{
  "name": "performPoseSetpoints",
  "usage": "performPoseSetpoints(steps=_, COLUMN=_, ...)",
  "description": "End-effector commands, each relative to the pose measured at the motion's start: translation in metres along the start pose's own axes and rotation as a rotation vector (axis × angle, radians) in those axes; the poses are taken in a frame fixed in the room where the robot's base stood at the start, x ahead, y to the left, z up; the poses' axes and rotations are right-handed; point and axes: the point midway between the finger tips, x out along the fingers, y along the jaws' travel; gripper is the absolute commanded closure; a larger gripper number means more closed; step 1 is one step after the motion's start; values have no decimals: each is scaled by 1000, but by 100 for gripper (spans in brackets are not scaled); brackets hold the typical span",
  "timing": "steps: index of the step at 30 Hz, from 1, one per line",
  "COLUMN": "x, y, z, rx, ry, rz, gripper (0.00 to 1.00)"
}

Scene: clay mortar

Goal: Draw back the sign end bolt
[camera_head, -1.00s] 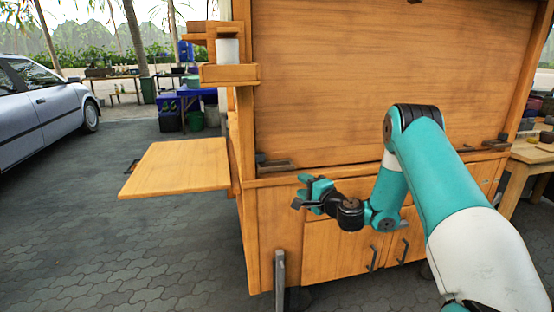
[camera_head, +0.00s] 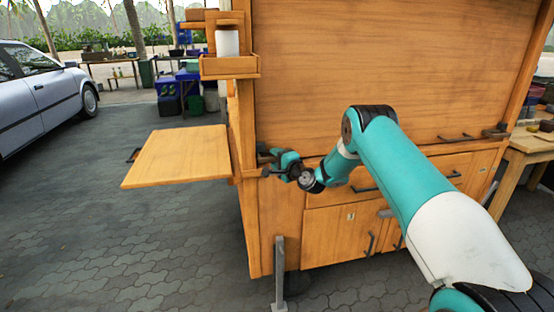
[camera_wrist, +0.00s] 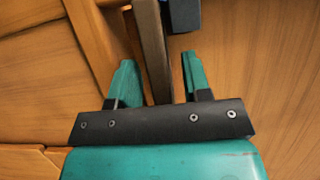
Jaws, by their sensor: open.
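The bolt's dark metal bar (camera_wrist: 152,35) runs between my gripper's two teal fingers in the wrist view. My gripper (camera_wrist: 158,62) is open, with one finger on each side of the bar. A small gap shows on both sides, and the bar's near end reaches toward the palm. A dark blue-grey block (camera_wrist: 184,14) sits beside the bar at the top. In the head view my gripper (camera_head: 268,163) is at the left front corner of the wooden cart, where it hides most of the bolt.
A second dark bolt (camera_head: 494,133) is on the cart's right side. A wooden flap (camera_head: 178,157) juts out left of the cart. A shelf with a white container (camera_head: 228,43) is above it. Cupboard doors with handles (camera_head: 371,243) are below. Paving at the left is clear.

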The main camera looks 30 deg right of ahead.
Motion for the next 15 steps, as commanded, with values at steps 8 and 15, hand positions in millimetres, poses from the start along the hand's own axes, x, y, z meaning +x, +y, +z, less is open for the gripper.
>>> performPoseSetpoints(steps=8, x=0, y=0, z=0, rx=0, ry=0, rz=1, gripper=100)
performPoseSetpoints(steps=15, x=-4, y=4, z=-10, rx=-1, ry=3, rz=1, gripper=100)
